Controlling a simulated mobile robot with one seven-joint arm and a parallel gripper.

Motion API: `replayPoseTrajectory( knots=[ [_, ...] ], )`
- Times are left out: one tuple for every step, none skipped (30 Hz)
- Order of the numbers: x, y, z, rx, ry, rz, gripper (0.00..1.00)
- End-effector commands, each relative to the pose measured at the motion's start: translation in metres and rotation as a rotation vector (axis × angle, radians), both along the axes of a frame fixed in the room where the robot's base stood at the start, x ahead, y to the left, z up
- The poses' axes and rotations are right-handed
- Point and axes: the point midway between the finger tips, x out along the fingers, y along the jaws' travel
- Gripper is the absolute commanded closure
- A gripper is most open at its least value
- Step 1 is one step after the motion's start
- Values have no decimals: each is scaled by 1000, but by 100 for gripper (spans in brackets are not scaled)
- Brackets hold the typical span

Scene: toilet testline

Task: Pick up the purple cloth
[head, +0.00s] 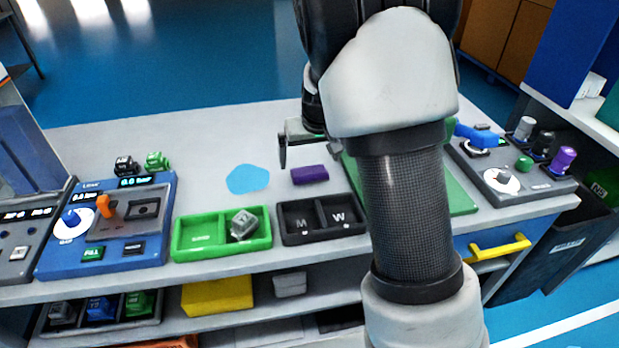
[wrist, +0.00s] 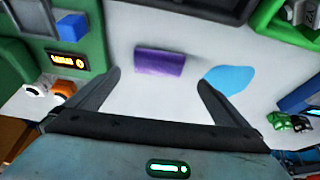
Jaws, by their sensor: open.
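The purple cloth (head: 310,175) is a small folded rectangle lying on the white bench top, behind the black tray. In the wrist view the purple cloth (wrist: 158,62) lies just beyond my fingertips, roughly centred between them. My gripper (head: 305,145) is left of my forearm in the head view, above and behind the cloth; part of it is hidden by the arm. In the wrist view my gripper (wrist: 158,82) has its two fingers spread wide, with nothing between them.
A flat light-blue patch (head: 248,179) lies left of the cloth. Control panels (head: 510,178) stand at both sides.

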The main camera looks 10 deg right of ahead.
Motion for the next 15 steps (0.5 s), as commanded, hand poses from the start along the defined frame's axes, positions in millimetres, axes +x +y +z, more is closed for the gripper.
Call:
replayPoseTrajectory(
  knots=[
    [2, 0, -6, -1, 0, -1, 0],
    [3, 0, -8, -1, -1, 0, 0],
    [4, 0, -10, -1, -1, 1, 0],
    [5, 0, -11, 0, -1, 1, 0],
    [5, 0, -11, 0, -2, 1, 0],
    [6, 0, -13, 0, -2, 1, 0],
    [6, 0, -15, 0, -1, 1, 0],
    [6, 0, -17, 0, -1, 1, 0],
    [7, -1, -21, 0, 0, 0, 0],
    [7, -1, -25, 0, 1, 0, 0],
    [8, -2, -30, 0, 2, 1, 0],
    [9, -3, -36, 0, 2, 1, 0],
    [10, -3, -41, 0, 2, 0, 0],
    [11, -4, -46, -1, 2, 0, 0],
    [14, -4, -51, -1, 1, 1, 0]
  ],
)
